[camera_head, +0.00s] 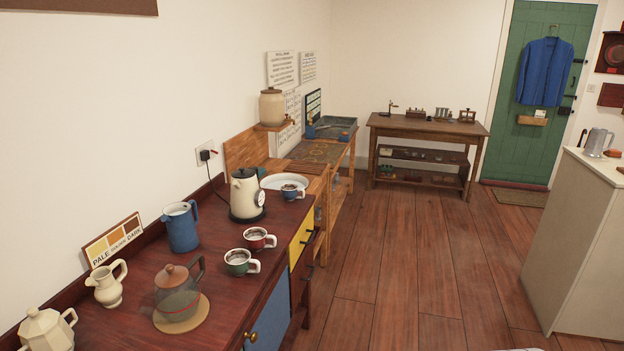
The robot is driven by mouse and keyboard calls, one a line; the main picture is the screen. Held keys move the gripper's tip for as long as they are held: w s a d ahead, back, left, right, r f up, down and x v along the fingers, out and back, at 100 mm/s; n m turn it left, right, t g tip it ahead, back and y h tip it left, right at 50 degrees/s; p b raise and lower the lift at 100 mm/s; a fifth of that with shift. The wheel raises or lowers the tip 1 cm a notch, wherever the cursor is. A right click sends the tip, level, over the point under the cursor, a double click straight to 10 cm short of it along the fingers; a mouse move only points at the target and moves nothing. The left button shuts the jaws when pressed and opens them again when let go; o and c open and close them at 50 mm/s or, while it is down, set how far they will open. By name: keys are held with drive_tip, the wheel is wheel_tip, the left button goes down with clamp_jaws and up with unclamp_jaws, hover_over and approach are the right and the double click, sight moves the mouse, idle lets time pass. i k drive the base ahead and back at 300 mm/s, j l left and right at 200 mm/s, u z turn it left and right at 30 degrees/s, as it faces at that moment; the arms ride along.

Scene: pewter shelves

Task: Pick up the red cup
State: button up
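The red cup (262,242) stands upright on the dark red-brown counter (222,318) at the left, near its front edge. Its handle points to the right, and its inside looks pale with something dark in it. A green cup (238,267) stands just in front of it, nearer to me. A blue cup (291,193) stands farther back near a white plate. My gripper is not in view.
A cream kettle (244,195) stands behind the red cup, with a blue jug (181,228) to the left. The wooden floor (400,260) right of the counter is clear; a pale cabinet (575,245) stands at the right.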

sight(255, 243)
drive_tip(key=i+l+u, duration=0.1)
drive_tip(key=i+u, duration=0.15)
drive_tip(key=i, duration=0.25)
drive_tip(key=i+l+u, duration=0.25)
drive_tip(key=i, duration=0.2)
drive_tip(key=j, duration=0.05)
